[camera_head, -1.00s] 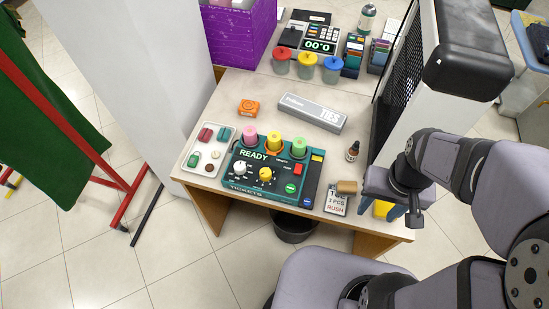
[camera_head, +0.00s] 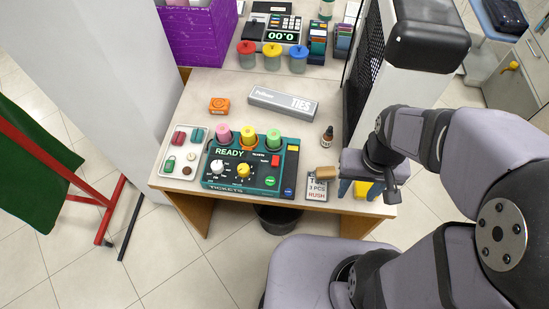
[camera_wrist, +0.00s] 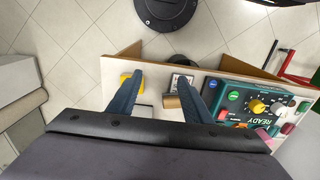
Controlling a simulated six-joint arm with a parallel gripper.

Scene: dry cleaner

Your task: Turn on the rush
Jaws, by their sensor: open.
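The teal ticket machine (camera_head: 212,181) with a READY display stands on the table's front part; it also shows at the right of the wrist view (camera_wrist: 205,76). My gripper (camera_head: 361,189) is open and empty, right of the card near the table's front right corner. In the wrist view its fingers (camera_wrist: 170,88) are spread wide, apart from the machine.
A brown block (camera_head: 327,172) and a yellow item (camera_head: 361,191) lie near my gripper.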

